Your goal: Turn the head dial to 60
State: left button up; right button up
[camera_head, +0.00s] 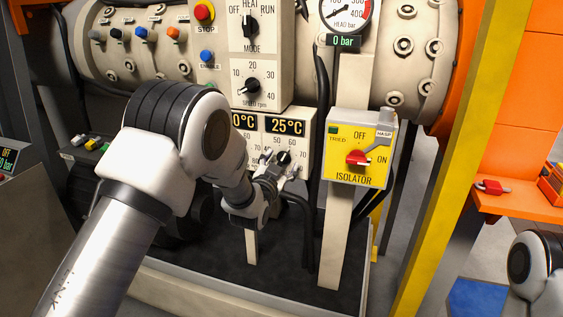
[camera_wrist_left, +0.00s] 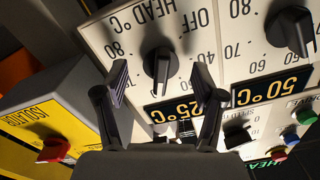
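The head dial is a black knob (camera_wrist_left: 158,66) below the upside-down HEAD °C lettering in the left wrist view. In the head view its knob (camera_head: 284,157) shows beneath the 25°C display, partly covered by my gripper. I cannot tell its exact setting; fingers hide some scale numbers. My left gripper (camera_head: 277,170) is in front of this dial. In the left wrist view its two fingers (camera_wrist_left: 163,76) are open, one on each side of the knob, with gaps visible. My right gripper is out of view; only part of the right arm shows at lower right.
A second dial (camera_wrist_left: 291,32) beside a 50°C display is close by. The yellow isolator box (camera_head: 360,150) with a red knob stands right of the panel. Above are the speed dial (camera_head: 251,85) and mode dial (camera_head: 250,25). Black cables hang between panel and isolator.

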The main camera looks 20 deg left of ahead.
pick_arm(q)
jog(key=s, duration=0.6)
jog(key=shift+a, duration=0.1)
jog(key=s, duration=1.1)
jog(key=s+a+f+n+g+y+p, duration=0.1)
jog(key=s+a+f+g+p, duration=0.1)
jog(key=s+f+g+p, duration=0.5)
jog(key=s+a+f+n+p, duration=0.15)
jog(key=s+f, duration=0.25)
jog(key=f, duration=0.7)
jog(key=s+f+n+g, duration=0.1)
jog(key=s+f+g, duration=0.2)
jog(key=s, duration=0.4)
jog(key=s+f+g, duration=0.3)
jog(key=s+g, duration=0.1)
jog(key=s, duration=0.3)
jog(key=s+a+f+n+g, duration=0.1)
jog(key=s+f+g, duration=0.3)
jog(key=s, duration=0.3)
jog(key=shift+s+n+h+p, duration=0.3)
jog(key=shift+s+n+p, duration=0.05)
jog(key=shift+p, duration=0.05)
